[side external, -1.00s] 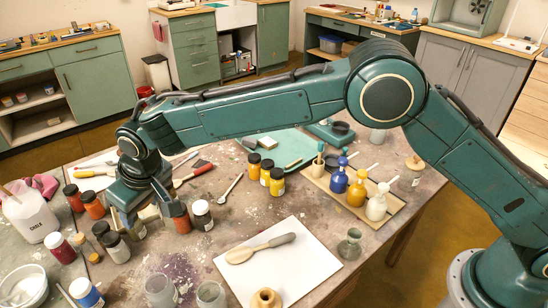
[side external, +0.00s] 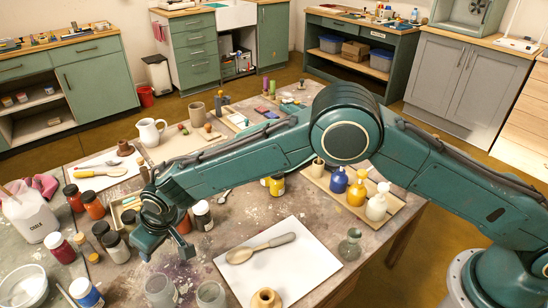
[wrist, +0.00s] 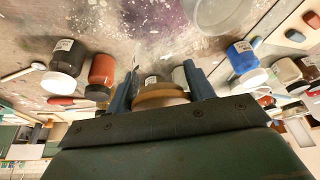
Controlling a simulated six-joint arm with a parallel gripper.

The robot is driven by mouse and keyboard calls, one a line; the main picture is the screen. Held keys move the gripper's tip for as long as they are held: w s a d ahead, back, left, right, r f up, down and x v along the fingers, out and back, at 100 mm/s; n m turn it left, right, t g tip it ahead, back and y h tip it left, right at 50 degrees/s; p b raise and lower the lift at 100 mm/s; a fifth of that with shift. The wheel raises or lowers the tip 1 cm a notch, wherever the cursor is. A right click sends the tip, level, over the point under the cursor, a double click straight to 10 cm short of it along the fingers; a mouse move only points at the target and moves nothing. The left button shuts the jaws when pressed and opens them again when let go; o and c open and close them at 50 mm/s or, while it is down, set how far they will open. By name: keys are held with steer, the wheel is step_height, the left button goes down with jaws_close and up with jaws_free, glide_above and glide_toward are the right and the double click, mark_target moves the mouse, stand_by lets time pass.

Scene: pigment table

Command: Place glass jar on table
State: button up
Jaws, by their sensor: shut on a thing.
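My gripper (side external: 165,254) hangs low over the front left of the paint-stained table (side external: 225,210). In the wrist view my gripper (wrist: 160,82) has its two blue-grey fingers on either side of a small jar with a tan rim or lid (wrist: 160,98) and a pale label, and is shut on it. In the side view the held jar is mostly hidden by the gripper, and I cannot tell whether its base touches the table. Two clear glass jars (side external: 160,291) (side external: 210,294) stand at the front edge.
Dark and orange pigment jars (side external: 95,205) crowd the left, close to my gripper. A blue jar with a white lid (side external: 86,292) stands front left. A white sheet (side external: 290,275) with a wooden spoon (side external: 260,248) lies right. A stained patch of table between is bare.

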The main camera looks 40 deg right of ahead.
mark_target(162, 253)
steer(key=shift+f, duration=1.9)
steer(key=shift+f, duration=0.15)
steer(key=o, duration=1.2)
steer(key=v, duration=1.2)
steer(key=shift+w, duration=0.1)
